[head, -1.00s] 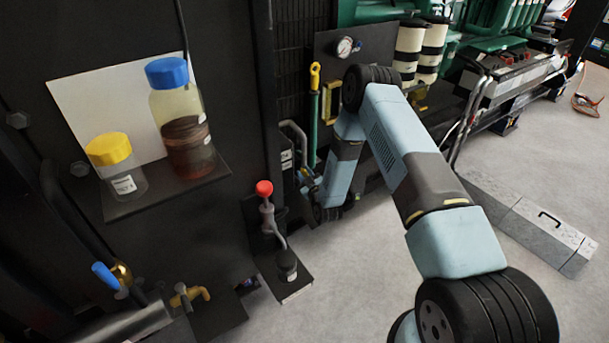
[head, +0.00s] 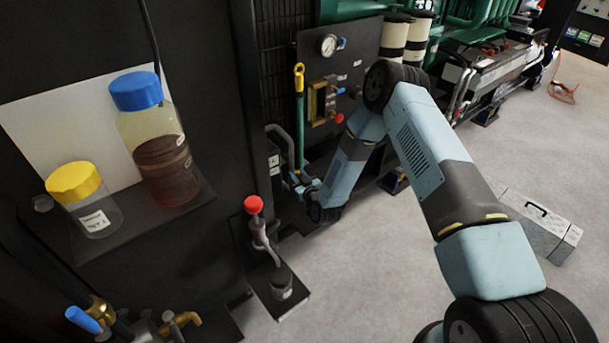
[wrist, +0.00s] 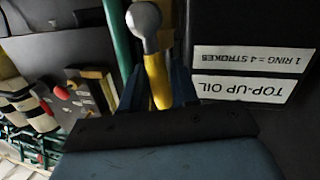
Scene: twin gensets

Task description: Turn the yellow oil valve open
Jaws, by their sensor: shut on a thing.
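The yellow oil valve shows in the wrist view as a yellow lever handle (wrist: 157,82) with a grey ball-shaped end (wrist: 144,18). My gripper (wrist: 157,88) is around the yellow handle, with a dark blue finger on either side, shut on it. A label reading "TOP-UP OIL" (wrist: 244,88) appears upside down beside the handle. In the head view my gripper (head: 303,186) is low at the dark panel, beside small white labels (head: 274,164) and a grey pipe. The valve handle is too small and covered to make out there.
A red-knobbed hand pump (head: 254,204) stands on a small shelf left of my gripper. Bottles with yellow (head: 74,182) and blue caps (head: 136,90) stand on a shelf further left. A gauge panel (head: 318,75) is behind. A grey toolbox (head: 540,225) sits on the floor at right.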

